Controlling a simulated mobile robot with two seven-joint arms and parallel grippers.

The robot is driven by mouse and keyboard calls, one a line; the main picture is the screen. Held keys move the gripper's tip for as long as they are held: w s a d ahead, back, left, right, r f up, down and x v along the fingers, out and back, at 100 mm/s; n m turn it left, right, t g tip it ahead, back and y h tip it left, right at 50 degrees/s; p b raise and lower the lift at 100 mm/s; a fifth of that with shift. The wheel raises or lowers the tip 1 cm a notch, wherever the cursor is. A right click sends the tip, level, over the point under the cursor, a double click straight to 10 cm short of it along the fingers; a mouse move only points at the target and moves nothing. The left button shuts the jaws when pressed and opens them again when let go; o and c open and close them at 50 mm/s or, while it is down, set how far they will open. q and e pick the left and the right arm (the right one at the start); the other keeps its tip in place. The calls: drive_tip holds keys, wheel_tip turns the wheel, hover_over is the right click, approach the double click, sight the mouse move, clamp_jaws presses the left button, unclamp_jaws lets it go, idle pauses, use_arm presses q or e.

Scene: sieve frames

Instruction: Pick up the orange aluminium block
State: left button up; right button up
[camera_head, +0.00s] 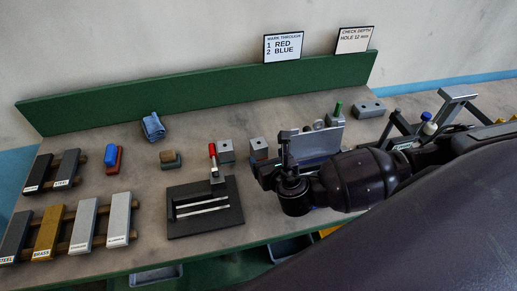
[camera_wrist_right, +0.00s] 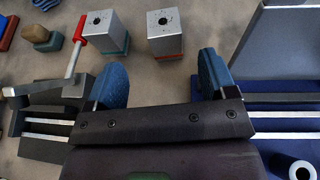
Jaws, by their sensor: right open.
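The orange aluminium block (camera_wrist_right: 166,30) is a silver block with a dark hole in its top and an orange band at its base. In the head view a similar block (camera_head: 258,147) stands just beyond my right gripper, its base partly hidden. My right gripper (camera_head: 268,172) is open and empty. In the right wrist view its two blue fingers (camera_wrist_right: 161,82) are spread wide, with the orange-banded block ahead and apart from them. My left gripper is not in view.
A silver block with a teal band (camera_wrist_right: 103,30) stands just left of the orange-banded one. A black slotted fixture (camera_head: 205,212) with a red-handled lever (camera_head: 212,152) is to the left. A grey metal plate (camera_head: 315,145) stands near my right gripper. A green back rail (camera_head: 200,90) bounds the bench.

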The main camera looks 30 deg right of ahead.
sight(260, 145)
drive_tip(key=x, duration=0.5)
drive_tip(key=p+x, duration=0.1)
drive_tip(key=x, duration=0.4)
drive_tip(key=shift+w+d, duration=0.25)
drive_tip(key=shift+c, duration=0.3)
drive_tip(key=c, duration=1.1)
drive_tip(key=shift+r, duration=0.15)
drive_tip(key=shift+c, duration=0.2)
